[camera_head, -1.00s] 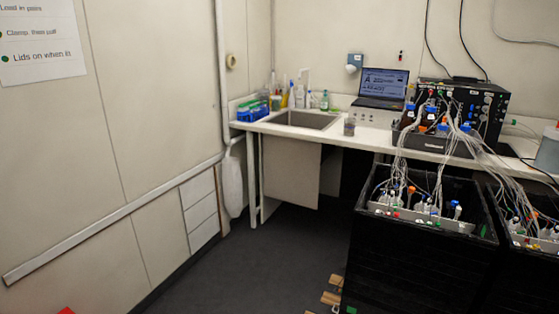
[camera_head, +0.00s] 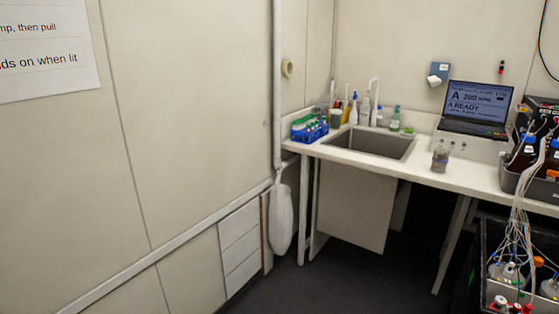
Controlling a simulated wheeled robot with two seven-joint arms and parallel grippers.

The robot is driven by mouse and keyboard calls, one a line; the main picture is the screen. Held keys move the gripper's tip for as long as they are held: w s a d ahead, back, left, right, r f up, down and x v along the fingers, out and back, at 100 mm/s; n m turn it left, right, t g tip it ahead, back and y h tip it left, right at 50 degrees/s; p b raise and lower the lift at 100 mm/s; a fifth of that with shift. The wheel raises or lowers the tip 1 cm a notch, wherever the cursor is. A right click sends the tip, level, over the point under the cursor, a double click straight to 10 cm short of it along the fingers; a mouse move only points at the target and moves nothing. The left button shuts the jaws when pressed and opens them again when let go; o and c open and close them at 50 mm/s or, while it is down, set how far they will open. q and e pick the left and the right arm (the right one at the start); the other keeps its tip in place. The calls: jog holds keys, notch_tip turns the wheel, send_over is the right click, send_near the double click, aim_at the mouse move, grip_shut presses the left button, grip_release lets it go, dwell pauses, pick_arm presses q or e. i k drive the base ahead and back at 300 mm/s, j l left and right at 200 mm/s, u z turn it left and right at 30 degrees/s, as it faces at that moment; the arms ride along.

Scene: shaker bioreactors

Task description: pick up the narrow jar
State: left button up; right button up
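A small clear, greyish jar (camera_head: 440,156) stands upright on the white counter, right of the sink and in front of the laptop. It looks narrow, and it is the only such jar I can make out on the open counter. Neither of my grippers shows in the head view, so I cannot see whether they are open or shut.
The counter (camera_head: 470,178) holds a sink (camera_head: 370,142), several bottles behind it and a blue rack (camera_head: 309,128) at its left end. A laptop (camera_head: 475,108) stands behind the jar. A black box (camera_head: 463,285) with tubes stands at lower right. Dark floor lies in front.

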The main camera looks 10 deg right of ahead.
aim_at(441, 156)
jog(key=i+z, duration=0.25)
jog(key=i, duration=0.15)
jog(key=i+j+z, duration=0.35)
jog(key=i+z, duration=0.15)
jog(key=i, duration=0.2)
